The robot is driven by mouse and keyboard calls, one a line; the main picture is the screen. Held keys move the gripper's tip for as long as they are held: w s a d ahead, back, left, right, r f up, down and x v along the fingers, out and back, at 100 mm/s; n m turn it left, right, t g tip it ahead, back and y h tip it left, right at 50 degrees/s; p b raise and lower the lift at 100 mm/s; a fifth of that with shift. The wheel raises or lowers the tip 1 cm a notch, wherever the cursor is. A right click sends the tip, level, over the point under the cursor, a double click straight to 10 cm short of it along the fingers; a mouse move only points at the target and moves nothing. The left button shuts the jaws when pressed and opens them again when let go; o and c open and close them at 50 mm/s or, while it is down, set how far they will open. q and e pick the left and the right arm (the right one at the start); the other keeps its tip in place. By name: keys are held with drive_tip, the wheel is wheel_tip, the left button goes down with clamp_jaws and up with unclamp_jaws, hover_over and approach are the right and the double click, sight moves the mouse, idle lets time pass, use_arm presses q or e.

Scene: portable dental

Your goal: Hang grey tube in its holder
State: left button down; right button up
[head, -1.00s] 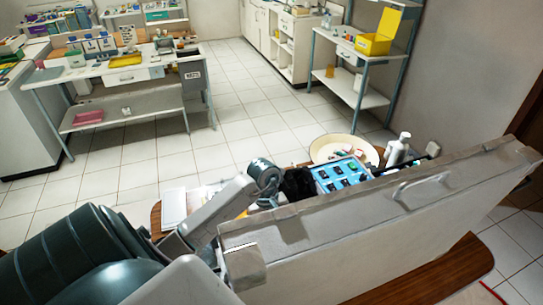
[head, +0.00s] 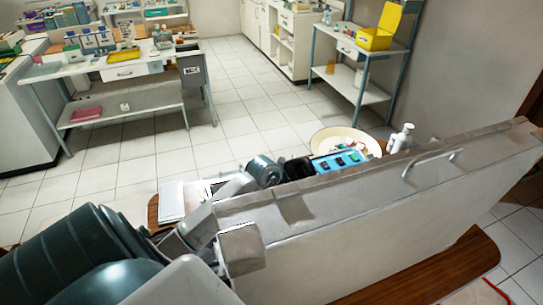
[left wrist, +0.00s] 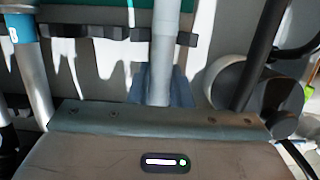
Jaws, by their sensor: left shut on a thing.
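The grey tube (left wrist: 165,45) stands upright in the middle of the left wrist view. My left gripper (left wrist: 167,88) is shut on its lower part. A black holder bar (left wrist: 88,32) with notches runs across behind the tube, at about the height of its upper part. I cannot tell whether the tube is seated in the bar or in front of it. In the head view my left gripper (head: 297,168) is mostly hidden behind the pale case panel (head: 350,220), and tube and holder do not show. My right gripper is not in view.
Another pale tube with a blue band (left wrist: 32,75) hangs at left, and a black hose (left wrist: 262,55) passes at right. In the head view a blue tray (head: 340,160), a cream basin (head: 345,141) and a white bottle (head: 401,138) stand close behind the panel.

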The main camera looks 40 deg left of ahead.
use_arm(q)
drive_tip(key=shift+d+p+v, duration=0.1)
drive_tip(key=shift+p+v, duration=0.1)
drive_tip(key=shift+v, duration=0.45)
drive_tip(key=shift+d+p+v, duration=0.15)
drive_tip(key=shift+p+v, duration=0.05)
drive_tip(key=shift+v, duration=0.4)
wheel_tip(320, 180, up, 5)
drive_tip(key=p, duration=0.4)
drive_tip(key=shift+s+r+p, duration=0.1)
drive_tip(key=shift+s+p, duration=0.05)
drive_tip(key=shift+p, duration=0.25)
